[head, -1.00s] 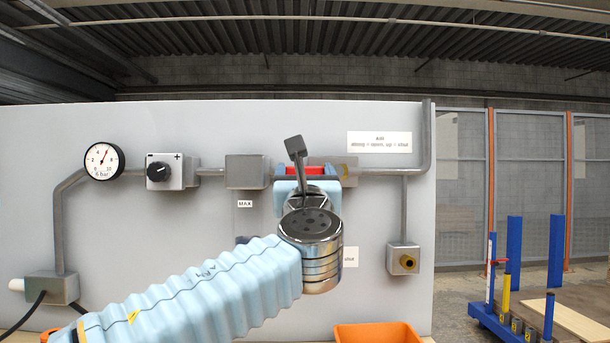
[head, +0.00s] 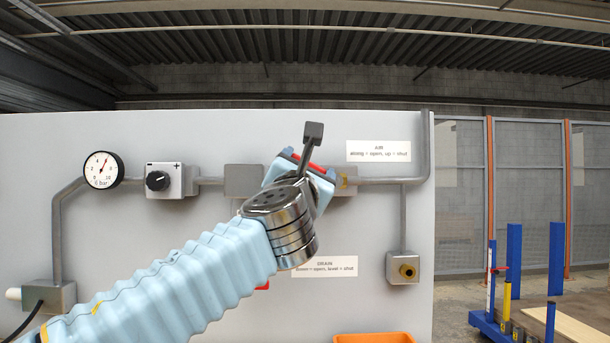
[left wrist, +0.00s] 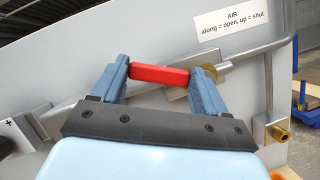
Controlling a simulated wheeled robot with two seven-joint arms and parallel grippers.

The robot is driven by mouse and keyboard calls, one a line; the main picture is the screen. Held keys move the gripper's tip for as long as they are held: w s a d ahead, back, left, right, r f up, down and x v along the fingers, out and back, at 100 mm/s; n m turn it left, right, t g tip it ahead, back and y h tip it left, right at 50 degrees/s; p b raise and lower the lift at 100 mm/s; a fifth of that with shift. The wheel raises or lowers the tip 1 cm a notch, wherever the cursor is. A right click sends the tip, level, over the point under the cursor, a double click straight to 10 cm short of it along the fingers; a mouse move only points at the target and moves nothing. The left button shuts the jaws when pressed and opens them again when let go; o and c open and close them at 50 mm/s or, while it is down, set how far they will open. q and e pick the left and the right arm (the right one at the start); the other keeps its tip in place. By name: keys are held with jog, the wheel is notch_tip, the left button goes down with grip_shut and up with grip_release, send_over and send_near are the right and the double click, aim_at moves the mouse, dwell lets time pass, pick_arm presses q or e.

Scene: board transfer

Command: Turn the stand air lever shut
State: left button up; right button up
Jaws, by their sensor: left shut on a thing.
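The air lever (left wrist: 160,74) is a red bar on the brass valve (left wrist: 209,71) in the pipe. In the left wrist view it spans between the two fingers of my left gripper (left wrist: 160,82), which is shut on it. In the head view, my left gripper (head: 299,168) is turned clockwise, and the lever (head: 315,167) slopes from upper left to lower right, at an angle to the level pipe (head: 385,181). My wrist hides part of the valve. The air label (head: 378,151) reads along = open, up = shut. My right gripper is not in view.
A pressure gauge (head: 103,170) and a regulator knob (head: 158,181) sit left on the grey panel (head: 150,250). A drain label (head: 324,267) and a red part (head: 262,286) show below my wrist. An outlet block (head: 403,268) is right. An orange bin (head: 374,338) stands below.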

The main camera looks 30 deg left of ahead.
pick_arm(q)
jog(key=shift+d+r+m+h, duration=0.15)
jog(key=shift+r+m+h, duration=0.15)
jog(key=shift+m+h, duration=0.5)
jog(key=shift+w+m, duration=0.1)
jog(key=shift+m, duration=0.2)
jog(key=o, duration=1.5)
jog(key=b+v, duration=0.2)
jog(key=v, duration=1.2)
jog(key=shift+w+d, duration=0.1)
jog(key=shift+d, duration=0.05)
